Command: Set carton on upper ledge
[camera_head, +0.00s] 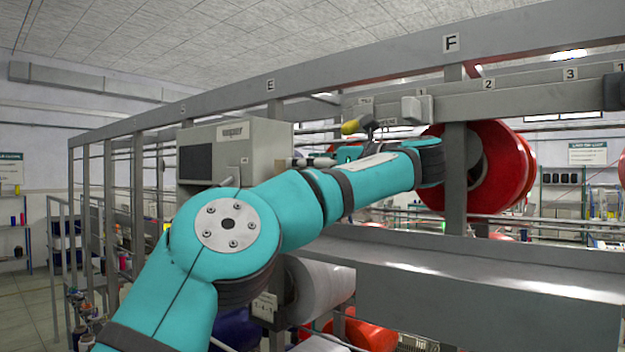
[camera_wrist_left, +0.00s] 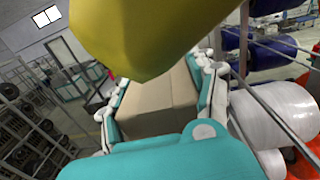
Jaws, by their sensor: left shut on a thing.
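A plain brown cardboard carton (camera_wrist_left: 160,103) sits between the teal and white fingers of my left gripper (camera_wrist_left: 162,92) in the left wrist view. The fingers press on two opposite sides of it, so the gripper is shut on it. The carton is clear of any surface I can see there. In the head view my left arm reaches forward and hides the carton and most of the gripper. A long grey ledge (camera_head: 480,262) runs along the rack to the right of the arm; I cannot tell whether it is the upper one. My right gripper is not in view.
A yellow rounded thing (camera_head: 352,127) shows above my wrist and fills the top of the wrist view (camera_wrist_left: 140,35). A grey machine box (camera_head: 262,150), a large red spool (camera_head: 500,165) and a rack post (camera_head: 455,185) stand close to the arm. White rolls (camera_head: 322,288) lie below.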

